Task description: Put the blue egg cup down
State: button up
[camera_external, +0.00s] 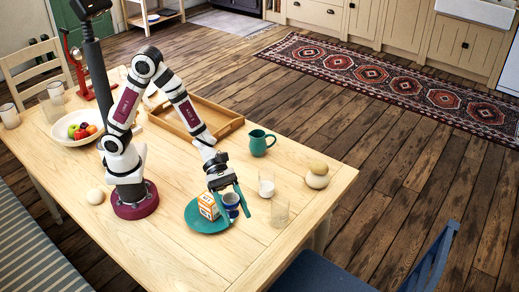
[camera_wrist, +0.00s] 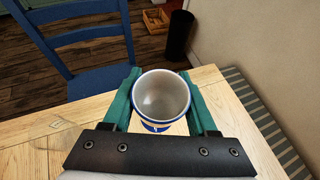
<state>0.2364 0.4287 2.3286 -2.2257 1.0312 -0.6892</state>
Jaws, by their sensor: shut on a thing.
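The blue egg cup (camera_external: 231,201), with a white band and a pale, empty inside, sits between the teal fingers of my gripper (camera_external: 238,216). In the wrist view the egg cup (camera_wrist: 160,98) has its open mouth facing the camera, and a finger of my gripper (camera_wrist: 160,80) lies against each side. My gripper is shut on it.
A small white-filled glass (camera_external: 266,184) and a clear glass (camera_external: 279,213) stand just right of my gripper. A teal jug (camera_external: 260,143), a wooden tray (camera_external: 222,127) and a round tan object (camera_external: 317,176) are farther off. The table's front is bare.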

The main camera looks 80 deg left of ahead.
aim_at(250, 245)
jog(key=s+d+f+m+g, duration=0.1)
jog(key=s+d+f, duration=0.2)
jog(key=s, duration=0.3)
jog(key=shift+s+f+m, duration=0.15)
jog(key=shift+f+m, duration=0.15)
jog(key=shift+f, duration=0.6)
jog(key=w+a+f, duration=0.1)
jog(key=w+f, duration=0.1)
jog(key=w, duration=0.1)
jog(key=w+a+f, duration=0.2)
jog(key=w, duration=0.1)
jog(key=w+a+f, duration=0.2)
jog(key=w+f, duration=0.1)
jog(key=w, duration=0.1)
jog(key=shift+a, duration=0.25)
notch_tip(250, 245, down, 4)
jog(key=shift+w+a+f, duration=0.1)
jog(key=shift+f, duration=0.15)
jog(key=o, duration=1.4)
jog(key=shift+c, duration=0.2)
